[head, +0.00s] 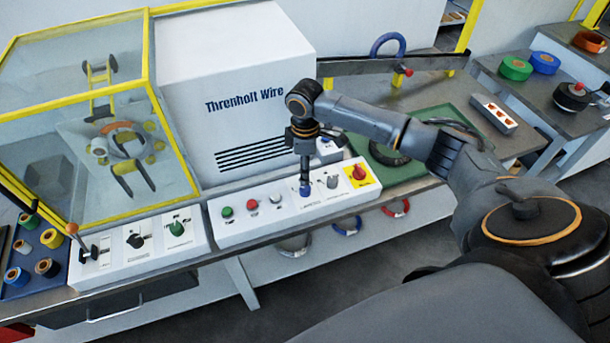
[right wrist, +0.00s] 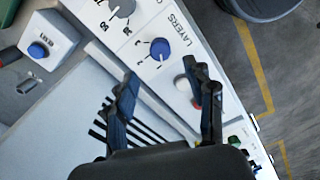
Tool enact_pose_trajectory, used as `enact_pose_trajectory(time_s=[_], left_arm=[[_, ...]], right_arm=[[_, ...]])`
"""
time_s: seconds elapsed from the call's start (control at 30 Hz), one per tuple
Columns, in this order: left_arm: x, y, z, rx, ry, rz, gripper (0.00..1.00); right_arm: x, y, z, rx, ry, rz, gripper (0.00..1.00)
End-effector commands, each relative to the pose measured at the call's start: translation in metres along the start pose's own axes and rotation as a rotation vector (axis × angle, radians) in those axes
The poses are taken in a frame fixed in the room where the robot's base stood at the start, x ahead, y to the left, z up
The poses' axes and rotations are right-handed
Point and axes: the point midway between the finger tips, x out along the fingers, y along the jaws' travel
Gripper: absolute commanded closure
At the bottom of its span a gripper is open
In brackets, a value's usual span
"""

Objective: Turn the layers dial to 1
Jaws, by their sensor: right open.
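The layers dial is a blue round knob (right wrist: 160,48) on a white panel, next to the printed word LAYERS in the right wrist view. In the head view the blue knob (head: 305,191) shows low on the long white control panel (head: 232,232), partly behind my gripper. Its exact setting is too small to read. My right gripper (right wrist: 162,72) is open and empty, its two fingers apart, with the knob just beyond the gap between the tips. In the head view my right gripper (head: 304,178) points down right above the knob. Contact cannot be told. My left gripper is not in view.
On the panel a grey dial (head: 332,182) and a red knob on yellow (head: 358,172) sit right of the blue knob. White (head: 276,199), red (head: 252,205) and green (head: 227,212) buttons sit left. A white machine housing (head: 235,90) stands behind.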

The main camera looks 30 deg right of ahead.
Motion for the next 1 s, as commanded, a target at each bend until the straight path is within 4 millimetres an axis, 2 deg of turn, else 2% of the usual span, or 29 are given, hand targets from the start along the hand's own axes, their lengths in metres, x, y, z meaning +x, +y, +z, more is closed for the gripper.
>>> enact_pose_trajectory(time_s=[0.1, 0.33, 0.87, 1.0], left_arm=[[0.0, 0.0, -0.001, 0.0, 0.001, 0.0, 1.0], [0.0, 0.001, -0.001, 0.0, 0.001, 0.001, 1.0], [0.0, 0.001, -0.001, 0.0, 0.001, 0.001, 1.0], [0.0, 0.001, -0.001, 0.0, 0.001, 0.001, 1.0]], right_arm=[[-0.021, 0.0, -0.001, -0.001, 0.002, 0.002, 0.46], [-0.039, 0.0, 0.0, 0.0, 0.0, 0.0, 0.46], [-0.04, 0.0, 0.0, 0.0, 0.0, -0.001, 0.46], [-0.026, -0.017, -0.009, -0.018, 0.007, -0.004, 0.46]])
